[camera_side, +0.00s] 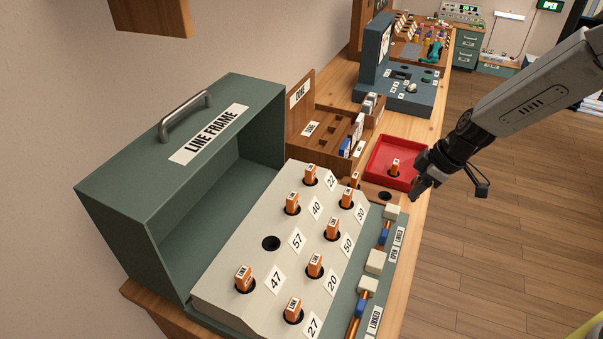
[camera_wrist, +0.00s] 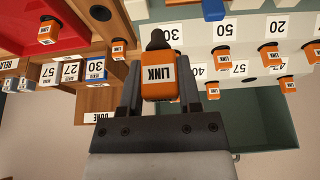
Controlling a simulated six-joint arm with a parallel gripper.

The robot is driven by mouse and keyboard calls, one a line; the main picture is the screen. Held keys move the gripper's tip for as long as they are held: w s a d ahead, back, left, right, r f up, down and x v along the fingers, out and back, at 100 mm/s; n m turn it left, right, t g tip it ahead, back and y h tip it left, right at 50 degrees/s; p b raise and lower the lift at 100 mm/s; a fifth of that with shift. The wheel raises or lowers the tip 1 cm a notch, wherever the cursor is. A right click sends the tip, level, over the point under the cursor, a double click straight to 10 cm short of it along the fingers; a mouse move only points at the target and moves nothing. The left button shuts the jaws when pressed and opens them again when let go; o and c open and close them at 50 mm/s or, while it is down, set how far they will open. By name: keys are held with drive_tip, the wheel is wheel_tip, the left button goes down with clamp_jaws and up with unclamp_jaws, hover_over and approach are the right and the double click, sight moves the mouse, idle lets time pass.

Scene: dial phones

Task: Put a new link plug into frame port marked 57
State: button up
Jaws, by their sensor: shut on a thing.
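My gripper (camera_side: 416,190) is beside the front right of the red tray in the side view. In the wrist view its fingers (camera_wrist: 158,88) are shut on an orange link plug (camera_wrist: 158,76), its dark tip pointing away from the gripper. The held plug cannot be made out in the side view. The port marked 57 (camera_side: 271,243) is an empty dark hole in the sloped cream panel of the line frame, left of its 57 label (camera_side: 297,240). It also shows in the wrist view as port 57 (camera_wrist: 249,80). The gripper is well right of it.
Orange plugs stand in the neighbouring ports, such as the plug by 40 (camera_side: 292,204) and the plug by 47 (camera_side: 244,279). The red tray (camera_side: 376,158) holds another plug. A wooden card rack (camera_side: 312,120) and the green hood (camera_side: 190,145) stand behind the panel.

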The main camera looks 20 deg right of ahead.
drive_tip(key=w+a+r, duration=0.1)
drive_tip(key=w+a, duration=0.1)
drive_tip(key=a, duration=0.6)
drive_tip(key=w+a+r, duration=0.1)
drive_tip(key=w+a, duration=0.1)
drive_tip(key=a, duration=0.5)
wheel_tip(320, 180, up, 3)
hover_over(265, 242)
drive_tip(key=shift+s+d+f, duration=0.1)
drive_tip(key=shift+s+d, duration=0.35)
drive_tip(key=shift+f, duration=0.1)
drive_tip(key=shift+f, duration=2.8)
drive_tip(key=shift+f, duration=1.35)
drive_tip(key=o, duration=1.3)
drive_tip(key=shift+o, duration=0.2)
drive_tip(key=shift+r, duration=0.1)
